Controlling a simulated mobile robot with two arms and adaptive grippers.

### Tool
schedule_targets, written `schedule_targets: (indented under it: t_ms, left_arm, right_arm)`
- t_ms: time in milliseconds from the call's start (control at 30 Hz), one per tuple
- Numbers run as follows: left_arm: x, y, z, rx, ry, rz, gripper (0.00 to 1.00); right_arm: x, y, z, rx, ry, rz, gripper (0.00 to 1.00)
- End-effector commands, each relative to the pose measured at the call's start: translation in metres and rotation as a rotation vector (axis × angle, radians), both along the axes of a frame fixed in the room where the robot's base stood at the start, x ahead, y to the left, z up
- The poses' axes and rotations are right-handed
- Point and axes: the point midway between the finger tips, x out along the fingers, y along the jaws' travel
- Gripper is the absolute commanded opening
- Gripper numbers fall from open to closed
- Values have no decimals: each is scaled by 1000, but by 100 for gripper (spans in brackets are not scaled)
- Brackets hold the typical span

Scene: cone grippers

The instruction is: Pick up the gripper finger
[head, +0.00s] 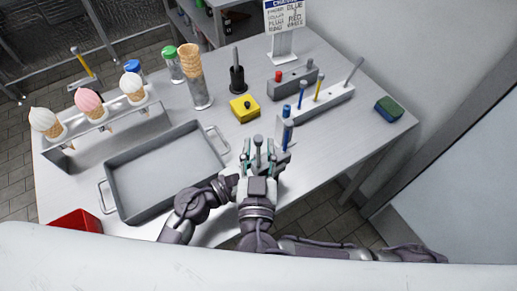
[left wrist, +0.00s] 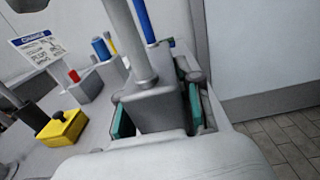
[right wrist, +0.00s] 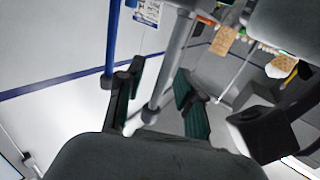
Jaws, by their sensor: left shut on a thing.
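My left gripper (head: 258,168) is at the table's front edge. In the left wrist view its teal pads (left wrist: 155,108) are closed on a grey block with a tall grey post (left wrist: 160,110), which looks like the gripper finger. A blue rod (left wrist: 144,18) stands just behind the post; in the head view a blue-topped piece (head: 287,111) stands just beyond the gripper. My right gripper (right wrist: 158,105) has its teal pads apart. A grey rod (right wrist: 172,62) shows between them, and I cannot tell whether they touch it. In the head view I cannot separate the right gripper from the left.
A grey tray (head: 112,188) lies to the left, with a cone holder (head: 100,128) behind it. A yellow box with a black button (head: 244,109) and a holder with colored rods (head: 322,105) stand beyond. A green-blue sponge (head: 389,108) lies at right. A red bin (head: 76,222) is at lower left.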

Motion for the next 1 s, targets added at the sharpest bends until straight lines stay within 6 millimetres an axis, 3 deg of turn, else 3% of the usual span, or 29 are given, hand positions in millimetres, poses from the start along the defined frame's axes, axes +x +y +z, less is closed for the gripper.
schedule_targets:
  t_ms: [33,200,567,667,1000]
  left_arm:
    - [0,0,-1,0,1,-1,0]
    - [0,0,-1,0,1,-1,0]
    - [0,0,-1,0,1,-1,0]
    - [0,0,-1,0,1,-1,0]
    - [-1,0,-1,1,2,-1,0]
  right_arm:
    - [0,0,0,0,0,0,24]
    - [0,0,0,0,0,0,0]
    - [0,0,3,1,0,0,0]
    - [-1,1,14,4,1,1,0]
    - [-1,0,80,7,0,1,0]
